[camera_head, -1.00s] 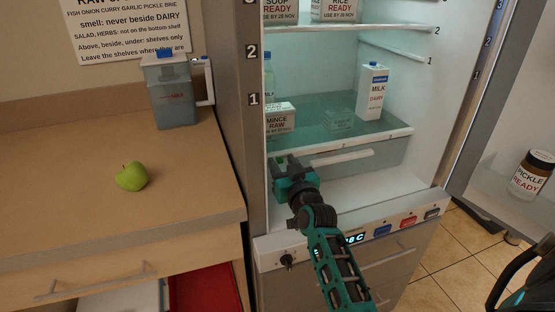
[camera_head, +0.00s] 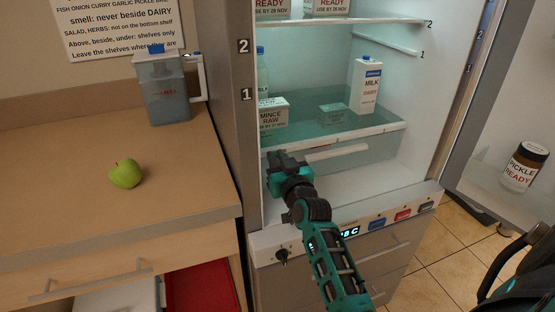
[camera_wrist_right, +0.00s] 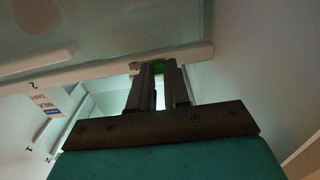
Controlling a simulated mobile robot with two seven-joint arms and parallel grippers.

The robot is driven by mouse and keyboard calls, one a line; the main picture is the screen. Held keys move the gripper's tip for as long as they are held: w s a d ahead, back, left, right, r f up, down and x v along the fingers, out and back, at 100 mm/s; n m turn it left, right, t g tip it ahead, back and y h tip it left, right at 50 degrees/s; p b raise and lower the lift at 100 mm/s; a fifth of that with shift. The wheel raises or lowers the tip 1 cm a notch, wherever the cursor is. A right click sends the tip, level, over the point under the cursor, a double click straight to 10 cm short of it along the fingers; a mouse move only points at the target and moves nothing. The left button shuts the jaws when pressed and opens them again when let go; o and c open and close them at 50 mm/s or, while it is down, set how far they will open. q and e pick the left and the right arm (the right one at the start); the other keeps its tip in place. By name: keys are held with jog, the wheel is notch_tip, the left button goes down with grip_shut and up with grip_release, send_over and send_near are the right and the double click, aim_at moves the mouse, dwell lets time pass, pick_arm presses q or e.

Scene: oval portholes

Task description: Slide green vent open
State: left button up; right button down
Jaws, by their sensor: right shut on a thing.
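In the head view my right gripper (camera_head: 280,158) reaches into the lower left of the open fridge, just under the glass shelf, and hides the vent there. My left gripper is not in view.
A mince box (camera_head: 272,113) and a milk carton (camera_head: 366,86) stand on the glass shelf above. The fridge's left wall is close beside my gripper. The open door on the right holds a pickle jar (camera_head: 524,166). A counter with a green apple (camera_head: 125,173) is on the left.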

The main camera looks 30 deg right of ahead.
jog(key=shift+s+d+r, duration=0.1)
jog(key=shift+s+d, duration=0.1)
jog(key=shift+d, duration=0.65)
jog(key=shift+s+d+r, duration=0.1)
jog(key=shift+s+d, duration=0.05)
jog(key=shift+d, duration=0.7)
jog(key=c, duration=1.1)
grip_release()
jog(key=shift+f, duration=0.1)
jog(key=p, duration=0.1)
send_near(285, 148)
jog(key=v, duration=0.7)
jog(key=shift+d+f, duration=0.1)
